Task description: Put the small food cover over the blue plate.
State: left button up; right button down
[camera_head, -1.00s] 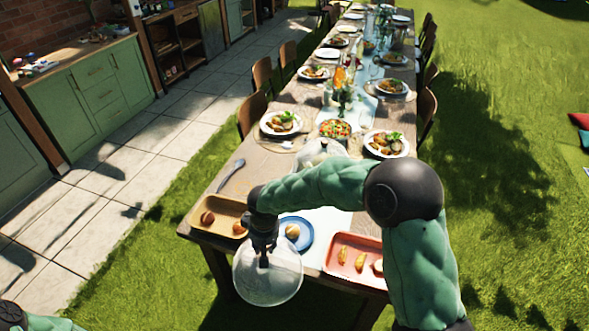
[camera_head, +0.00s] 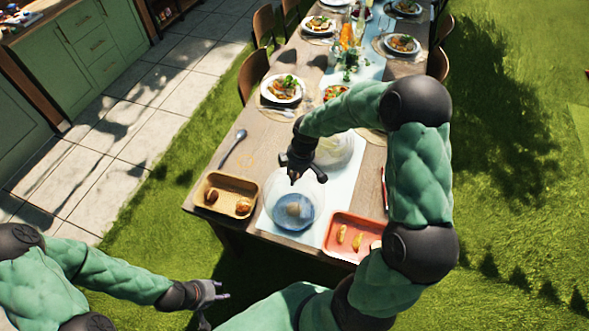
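The small food cover (camera_head: 274,191) is a clear dome near the front edge of the table. It stands over the blue plate (camera_head: 304,222), which shows through it with a round bread-like item on it. My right gripper (camera_head: 307,179) is just above the top of the dome with its fingers spread apart; whether they touch the knob is hard to tell. My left gripper (camera_head: 222,292) is open and empty, low in front of the table, away from the cover.
A wooden tray (camera_head: 209,185) with buns is left of the plate, and a red tray (camera_head: 333,243) with pastries is right of it. A larger clear cover (camera_head: 343,150) stands behind. A spoon (camera_head: 234,147) lies at the left. Plated food fills the far table.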

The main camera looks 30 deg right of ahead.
notch_tip(320, 180, down, 11)
jog(key=b, duration=0.8)
jog(key=shift+f, duration=0.15)
dwell(0.5)
jog(key=shift+f+b, duration=0.35)
jog(key=shift+f, duration=0.1)
dwell(0.5)
jog(key=c, duration=0.8)
grip_release()
jog(key=r, duration=0.4)
jog(key=d+r, duration=0.1)
jog(key=r, duration=0.3)
jog(key=s+r, duration=0.1)
jog(key=r, duration=0.3)
jog(key=shift+s+d, duration=0.1)
jog(key=shift+d, duration=0.05)
jog(key=shift+f, duration=0.1)
